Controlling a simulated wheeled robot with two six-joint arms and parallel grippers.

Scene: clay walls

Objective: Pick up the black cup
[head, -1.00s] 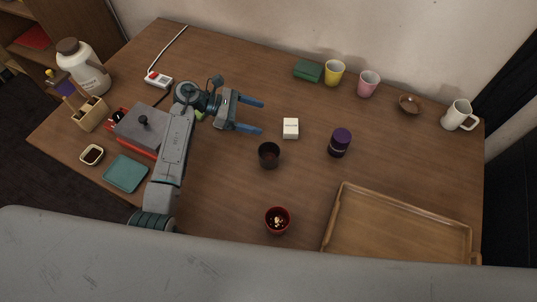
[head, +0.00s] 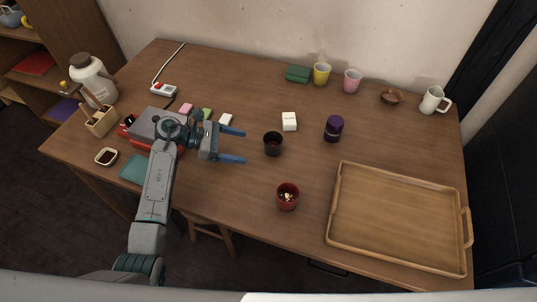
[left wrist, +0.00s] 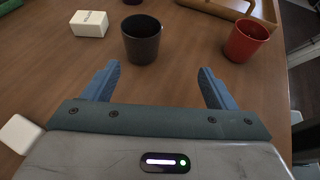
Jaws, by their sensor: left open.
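The black cup (head: 273,144) stands upright on the wooden table, near its middle. My left gripper (head: 244,146) is open and empty, with its blue fingers pointing right toward the cup and a small gap between them. In the left wrist view the black cup (left wrist: 142,40) stands just beyond the two open fingertips (left wrist: 157,75), between their lines and nearer the left finger. The cup is not touched. My right gripper does not show.
A red cup (head: 287,196) stands in front of the black cup, and a white box (head: 289,121) behind it. A purple canister (head: 333,128) is to the right. A wooden tray (head: 400,258) fills the front right. Small blocks (head: 225,119) lie behind my gripper.

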